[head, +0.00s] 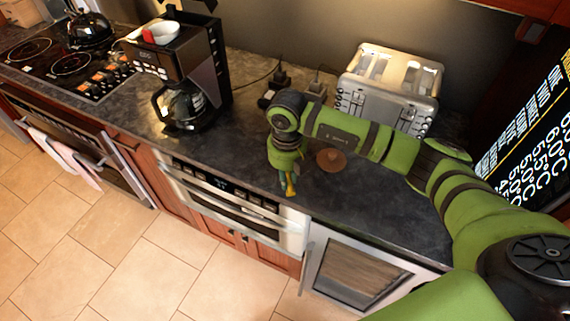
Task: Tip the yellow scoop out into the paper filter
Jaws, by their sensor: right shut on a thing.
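My right gripper (287,184) points down over the dark counter, to the right of the coffee maker (178,62). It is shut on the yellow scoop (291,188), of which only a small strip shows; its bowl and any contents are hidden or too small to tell. A white, round, open thing with a red part (160,33), which looks like the paper filter, sits on top of the coffee maker. The gripper is well apart from it. My left gripper is not in view.
A glass carafe (183,106) stands in the coffee maker. A small round brown thing (331,160) lies on the counter (245,130) beside my right wrist. A silver toaster (390,85) stands behind my forearm. Plugs and cables lie at the wall. The counter between the coffee maker and gripper is clear.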

